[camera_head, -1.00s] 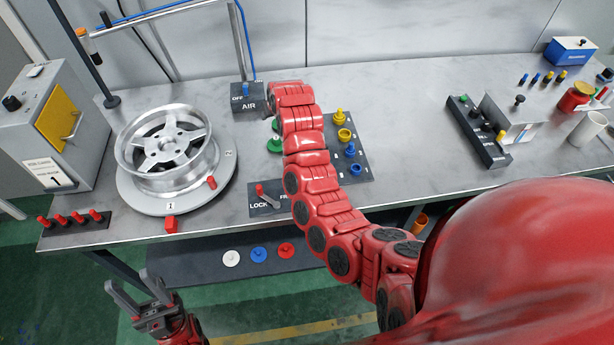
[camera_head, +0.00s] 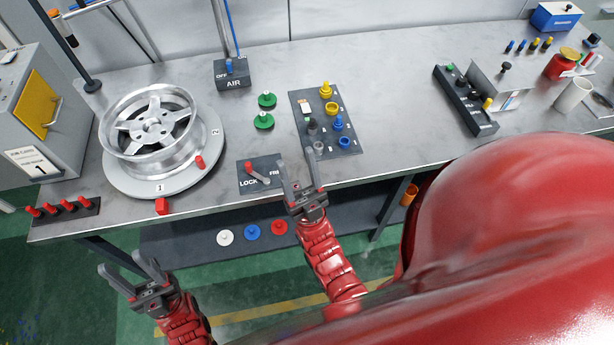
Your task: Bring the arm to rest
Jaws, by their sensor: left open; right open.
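My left gripper (camera_head: 131,277) is open and empty, low at the left, in front of the bench edge and above the green floor. My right gripper (camera_head: 299,172) is open and empty, at the bench's front edge. Its fingers point away from me, just right of the lock plate (camera_head: 252,183) with its red-knobbed lever (camera_head: 258,173). In the picture one finger overlaps the plate's right side; I cannot tell whether it touches. The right arm (camera_head: 332,263) comes up from below, bent back toward my body.
The workbench (camera_head: 400,140) carries a silver wheel (camera_head: 150,128) on a turntable, an AIR switch box (camera_head: 233,76), two green knobs (camera_head: 264,121), a plate of coloured parts (camera_head: 326,120) and a black block (camera_head: 466,100). A lower shelf (camera_head: 185,242) holds coloured discs.

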